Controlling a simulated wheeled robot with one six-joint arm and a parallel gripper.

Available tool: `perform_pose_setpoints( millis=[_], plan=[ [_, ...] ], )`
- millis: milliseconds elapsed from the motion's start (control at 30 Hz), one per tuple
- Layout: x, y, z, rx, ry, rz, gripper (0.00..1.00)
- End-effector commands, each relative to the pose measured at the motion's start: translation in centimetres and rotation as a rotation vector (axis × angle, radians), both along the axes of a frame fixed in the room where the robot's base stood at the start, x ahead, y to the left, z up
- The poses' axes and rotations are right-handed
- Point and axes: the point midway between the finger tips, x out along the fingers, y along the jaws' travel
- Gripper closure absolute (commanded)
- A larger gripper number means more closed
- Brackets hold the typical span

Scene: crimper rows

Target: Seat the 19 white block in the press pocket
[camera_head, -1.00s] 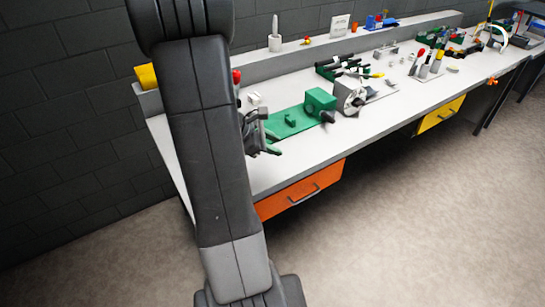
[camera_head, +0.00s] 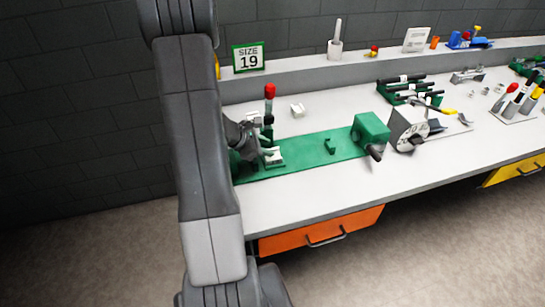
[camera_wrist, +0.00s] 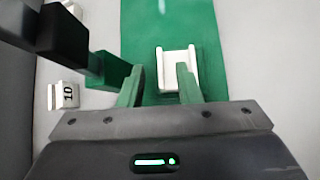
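A white channel-shaped piece (camera_wrist: 166,82) with raised sides lies on the green base plate in the wrist view; it also shows in the head view (camera_head: 274,158). I see no number on it and cannot tell whether it is the 19 block or part of the pocket. My gripper (camera_wrist: 160,68) is open. Its right finger overlaps the white piece in the picture, and its left finger is over bare green plate. Contact cannot be told. The press (camera_head: 269,118) has a red-topped column beside my gripper (camera_head: 262,152), which partly hides it.
Another white block (camera_head: 297,110) sits on the bench behind the plate; in the wrist view (camera_wrist: 66,95) its number looks like 10. A SIZE 19 sign (camera_head: 248,57) stands on the shelf. A green block (camera_head: 370,132) with a dark handle is at the plate's right end.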

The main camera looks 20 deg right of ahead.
Motion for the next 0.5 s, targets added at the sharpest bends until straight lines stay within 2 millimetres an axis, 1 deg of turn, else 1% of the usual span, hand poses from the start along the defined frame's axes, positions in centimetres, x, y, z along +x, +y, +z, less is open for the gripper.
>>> perform_pose_setpoints(
  millis=[33, 100, 333, 400, 500],
  plan=[
    [0.01, -0.41, -0.35, 0.001, 0.001, -0.002, 0.69],
    [0.09, -0.6, -0.58, 0.001, 0.001, 0.0, 0.69],
    [0.13, -0.62, -0.63, 0.001, -0.001, 0.001, 0.69],
    [0.12, -0.62, -0.62, 0.001, -0.001, 0.001, 0.83],
    [0.12, -0.62, -0.62, 0.001, 0.0, 0.0, 1.0]
  ],
)
